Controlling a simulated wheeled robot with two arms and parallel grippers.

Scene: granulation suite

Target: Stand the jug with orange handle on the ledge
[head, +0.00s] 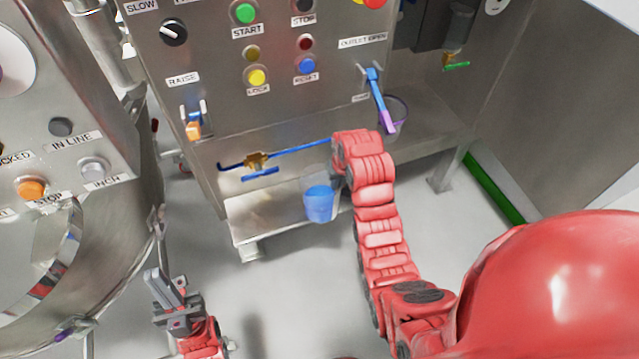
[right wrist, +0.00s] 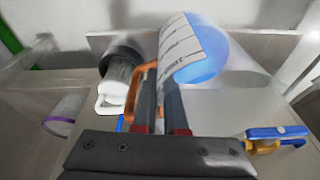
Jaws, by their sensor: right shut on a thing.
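The jug with orange handle is a clear jug of blue liquid (head: 319,203), seen in the head view low in front of the cabinet, at the end of my right arm. In the right wrist view the jug (right wrist: 210,60) has a white marked label, and its orange handle (right wrist: 137,92) is at my right gripper (right wrist: 160,95), which is shut on it. The ledge (head: 265,222) is the low metal shelf under the cabinet. The jug is over or at it; I cannot tell if they touch. My left gripper (head: 168,288) is away at lower left, seemingly empty, its finger gap unclear.
A blue pipe with a brass valve (head: 257,161) runs above the ledge. A blue lever with a purple end (head: 378,98) hangs on the cabinet, beside a purple-rimmed vessel (head: 399,108). A dark-topped container with a white handle (right wrist: 112,92) stands beside the jug in the wrist view.

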